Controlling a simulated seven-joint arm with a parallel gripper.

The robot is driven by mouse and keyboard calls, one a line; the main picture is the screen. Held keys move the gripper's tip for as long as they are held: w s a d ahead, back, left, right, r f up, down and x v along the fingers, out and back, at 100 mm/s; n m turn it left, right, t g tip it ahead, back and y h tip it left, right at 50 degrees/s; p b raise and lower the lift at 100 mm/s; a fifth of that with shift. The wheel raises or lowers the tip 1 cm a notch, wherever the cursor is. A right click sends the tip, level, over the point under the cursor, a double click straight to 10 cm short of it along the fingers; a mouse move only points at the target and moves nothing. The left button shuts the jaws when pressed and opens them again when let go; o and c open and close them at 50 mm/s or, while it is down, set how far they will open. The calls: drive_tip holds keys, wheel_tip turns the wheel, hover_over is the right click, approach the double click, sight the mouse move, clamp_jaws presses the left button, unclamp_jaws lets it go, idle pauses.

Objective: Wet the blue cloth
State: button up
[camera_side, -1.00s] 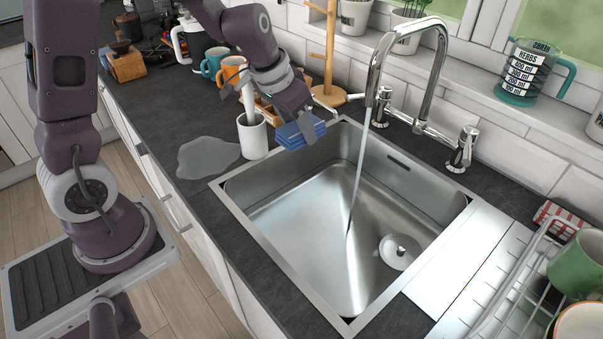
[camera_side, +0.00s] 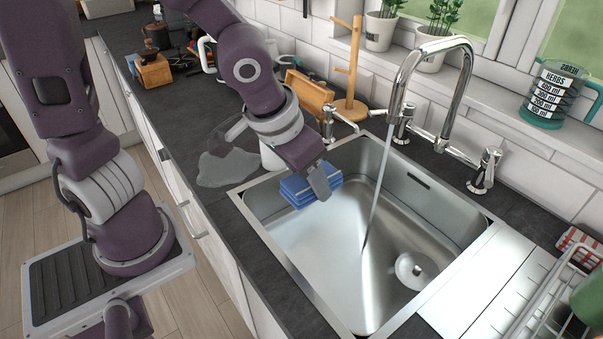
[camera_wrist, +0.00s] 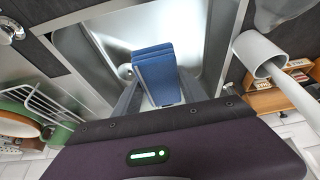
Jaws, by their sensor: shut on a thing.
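The blue cloth (camera_side: 298,190) is a folded stack of layers. My gripper (camera_side: 318,184) is shut on it and holds it over the left part of the sink (camera_side: 262,231), above the basin floor. In the wrist view the cloth (camera_wrist: 156,72) sits between my gripper's fingers (camera_wrist: 160,95). A stream of water (camera_side: 376,195) runs from the chrome tap (camera_side: 436,45) into the basin, right of the cloth. The cloth and stream appear apart in the side view. The drain (camera_side: 408,268) is at the right of the basin.
A grey puddle (camera_side: 226,168) lies on the worktop left of the sink. A white cup (camera_wrist: 258,54) with a handle-like rod stands beside the sink, mostly behind my arm in the side view. A wooden stand (camera_side: 349,75) and tap handles are behind. A dish rack (camera_side: 545,310) is at right.

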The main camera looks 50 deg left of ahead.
drive_tip(key=w+d+f, duration=0.2)
drive_tip(key=w, duration=0.9)
drive_tip(key=shift+w+d+f, duration=0.2)
drive_tip(key=shift+w+d, duration=0.05)
drive_tip(key=shift+w, duration=0.15)
drive_tip(key=shift+s, duration=0.1)
drive_tip(key=shift+s+a, duration=0.3)
drive_tip(key=shift+s, duration=1)
drive_tip(key=shift+s+a, duration=0.25)
drive_tip(key=shift+s, duration=1)
drive_tip(key=shift+s+a, duration=0.3)
drive_tip(key=shift+s, duration=1)
drive_tip(key=s+r, duration=0.3)
drive_tip(key=s, duration=0.1)
drive_tip(key=shift+a+r, duration=0.15)
drive_tip(key=shift+a, duration=0.2)
drive_tip(key=shift+s+a+r, duration=0.2)
drive_tip(key=shift+s+r, duration=0.2)
